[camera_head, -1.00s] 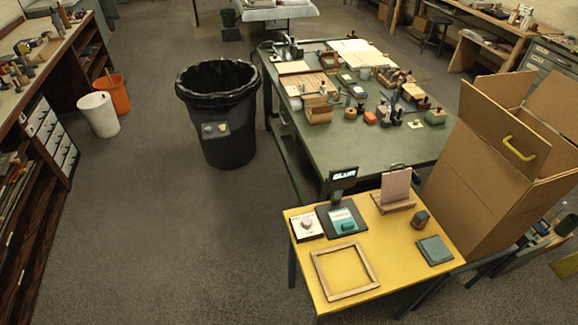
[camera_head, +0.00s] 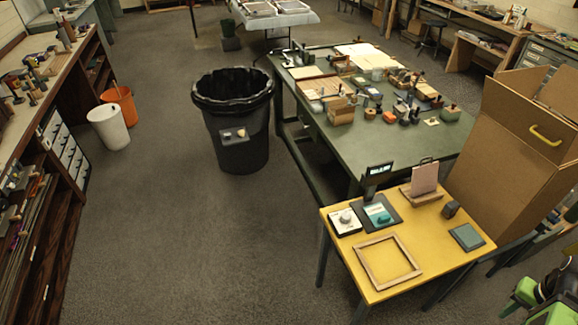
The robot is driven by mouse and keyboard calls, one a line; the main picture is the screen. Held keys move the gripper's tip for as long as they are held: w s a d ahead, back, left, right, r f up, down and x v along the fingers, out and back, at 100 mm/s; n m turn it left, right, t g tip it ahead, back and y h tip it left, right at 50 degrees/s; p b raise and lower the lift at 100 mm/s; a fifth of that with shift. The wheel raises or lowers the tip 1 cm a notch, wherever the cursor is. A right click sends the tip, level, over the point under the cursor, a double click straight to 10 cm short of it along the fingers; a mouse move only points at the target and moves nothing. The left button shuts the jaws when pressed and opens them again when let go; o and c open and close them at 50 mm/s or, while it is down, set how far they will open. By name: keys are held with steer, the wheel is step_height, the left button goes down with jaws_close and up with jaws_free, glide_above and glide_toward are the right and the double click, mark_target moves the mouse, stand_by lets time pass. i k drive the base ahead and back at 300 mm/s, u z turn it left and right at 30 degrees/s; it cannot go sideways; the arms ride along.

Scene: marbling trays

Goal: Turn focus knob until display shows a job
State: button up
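The white box with the round focus knob (camera_head: 345,219) sits at the left back corner of the yellow table. Beside it, a dark stand holds a teal and white piece (camera_head: 378,213). A small black display (camera_head: 379,170) stands on a post behind, with pale lit letters too small to read now. A green and black part, which seems to be my gripper (camera_head: 532,302), shows at the bottom right corner. It is cut off by the frame edge, right of the table and well away from the knob. I cannot tell whether it is open.
On the yellow table (camera_head: 430,223) lie an empty wooden frame (camera_head: 364,267), a blue-grey pad (camera_head: 467,237), a dark block (camera_head: 451,208) and an upright pink plate (camera_head: 424,178). A large cardboard box (camera_head: 497,150) stands at the right.

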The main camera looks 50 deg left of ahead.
mark_target(346, 218)
steer(key=u, duration=1.25)
steer(key=k, duration=1.3)
steer(key=u, duration=0.7)
steer(key=i, duration=1.05)
steer(key=u, duration=0.15)
